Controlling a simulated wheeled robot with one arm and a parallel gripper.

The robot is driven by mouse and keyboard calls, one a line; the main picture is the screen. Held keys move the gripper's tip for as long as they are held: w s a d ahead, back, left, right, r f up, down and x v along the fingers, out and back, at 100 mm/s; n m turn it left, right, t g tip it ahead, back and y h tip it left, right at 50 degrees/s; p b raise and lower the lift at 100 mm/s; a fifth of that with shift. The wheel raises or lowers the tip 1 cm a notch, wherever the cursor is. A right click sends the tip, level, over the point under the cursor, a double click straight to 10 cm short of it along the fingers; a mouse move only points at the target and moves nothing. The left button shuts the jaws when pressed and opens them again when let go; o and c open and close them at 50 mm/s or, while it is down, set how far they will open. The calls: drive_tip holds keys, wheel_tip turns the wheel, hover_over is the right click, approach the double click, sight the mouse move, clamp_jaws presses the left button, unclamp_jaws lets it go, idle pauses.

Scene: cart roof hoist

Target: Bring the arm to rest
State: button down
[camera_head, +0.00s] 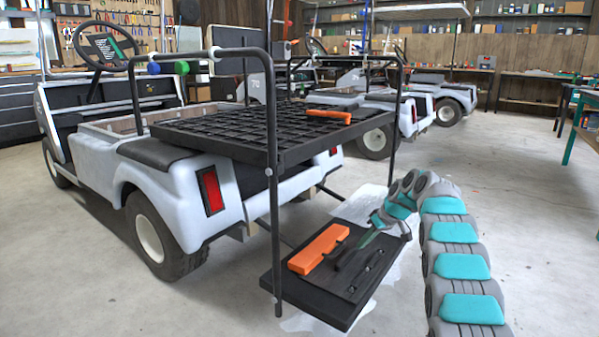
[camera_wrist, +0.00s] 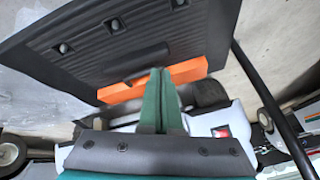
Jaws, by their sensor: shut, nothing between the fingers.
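My arm (camera_head: 455,235), grey and teal, reaches in from the right and bends down at the cart's rear. My gripper (camera_head: 361,246) is above the black footplate (camera_head: 330,305), close to an orange block (camera_head: 319,249). In the wrist view my gripper (camera_wrist: 157,78) shows its two green fingers pressed together with nothing between them. The orange block (camera_wrist: 185,72) lies just beyond the fingertips there, with a dark bar (camera_wrist: 135,62) beside it. I cannot tell whether the fingers touch anything.
A white cart (camera_head: 190,200) with a black rear rack (camera_head: 235,135) stands at left. An orange tool (camera_head: 328,114) lies on the rack. A black post (camera_head: 272,200) rises beside the footplate. Other carts (camera_head: 375,140) stand behind. Concrete floor (camera_head: 540,220) is clear at right.

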drive_tip(key=s+a+r+m+g+h, duration=0.1)
drive_tip(key=s+r+m, duration=0.15)
drive_tip(key=s, duration=0.75)
drive_tip(key=s+a+r+m+g+h, duration=0.15)
drive_tip(key=s+r, duration=0.25)
drive_tip(key=s, duration=0.5)
drive_tip(key=s+a+r+m+h, duration=0.1)
drive_tip(key=s+a+r, duration=0.15)
drive_tip(key=s, duration=0.75)
drive_tip(key=s+f+m+g+h, duration=0.1)
drive_tip(key=s+f, duration=0.2)
drive_tip(key=s, duration=1.4)
drive_tip(key=s+f+g+h, duration=0.1)
drive_tip(key=s+f+g, duration=0.15)
drive_tip(key=s, duration=1.45)
drive_tip(key=s+p+v, duration=0.3)
drive_tip(key=p+v, duration=1.1)
drive_tip(key=p, duration=0.1)
drive_tip(key=shift+r+t, duration=0.4)
drive_tip(key=shift+r, duration=0.2)
drive_tip(key=shift+d+y, duration=0.1)
drive_tip(key=shift+y, duration=0.15)
